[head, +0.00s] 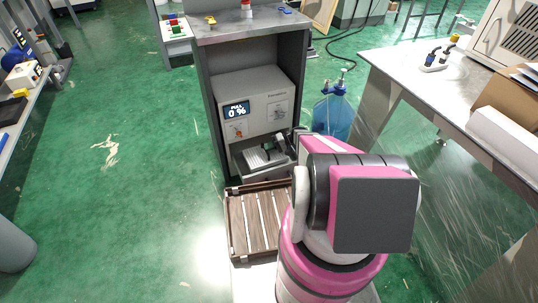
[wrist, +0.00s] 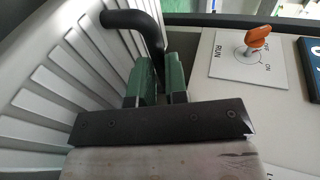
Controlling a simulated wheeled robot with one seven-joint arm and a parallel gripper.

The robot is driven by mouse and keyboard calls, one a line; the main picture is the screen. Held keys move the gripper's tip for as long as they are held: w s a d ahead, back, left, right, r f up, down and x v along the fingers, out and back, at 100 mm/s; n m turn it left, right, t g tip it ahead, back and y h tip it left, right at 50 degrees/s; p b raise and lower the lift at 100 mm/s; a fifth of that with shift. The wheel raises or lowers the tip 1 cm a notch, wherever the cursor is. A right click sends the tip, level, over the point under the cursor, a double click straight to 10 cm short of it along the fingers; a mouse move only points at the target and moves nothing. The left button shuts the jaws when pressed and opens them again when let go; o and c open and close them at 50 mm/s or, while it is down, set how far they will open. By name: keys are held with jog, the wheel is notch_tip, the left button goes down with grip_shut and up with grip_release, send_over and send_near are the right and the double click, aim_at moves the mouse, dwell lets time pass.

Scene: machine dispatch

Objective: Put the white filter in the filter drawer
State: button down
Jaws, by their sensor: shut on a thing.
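The white filter (wrist: 60,75) is a ribbed white body with a black curved handle, filling the left of the wrist view. My gripper (wrist: 160,80) has green finger pads shut on the handle. In the head view, the white filter (head: 258,158) shows at the open filter drawer (head: 240,167), low in the grey machine's front. My gripper (head: 290,148) is at its right side, partly hidden by my arm. The filter appears to be in or just over the drawer; whether it rests on the drawer floor cannot be told.
The grey machine (head: 255,88) has a display reading 0 %. An orange switch knob (wrist: 257,37) marked RUN and ON is close to my gripper. A slatted wooden pallet (head: 250,225) lies before the machine. A blue bottle (head: 333,115) stands right of it. Green floor is free at left.

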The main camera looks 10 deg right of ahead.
jog(key=shift+f, duration=2)
jog(key=c, duration=1.1)
grip_release()
jog(key=shift+c, duration=0.2)
jog(key=s+v, duration=0.1)
jog(key=v, duration=1.1)
jog(key=s+a+r+h, duration=0.3)
jog(key=s+r+h, duration=0.1)
jog(key=r, duration=0.5)
jog(key=s+a+r+h, duration=0.4)
jog(key=s+r, duration=0.3)
jog(key=r, duration=0.2)
jog(key=s+a+r+m+t+h, duration=0.1)
jog(key=s+a+r+h, duration=0.3)
jog(key=r, duration=0.5)
jog(key=shift+s+r+h, duration=0.2)
jog(key=shift+s+h, duration=0.8)
jog(key=shift+s, duration=0.05)
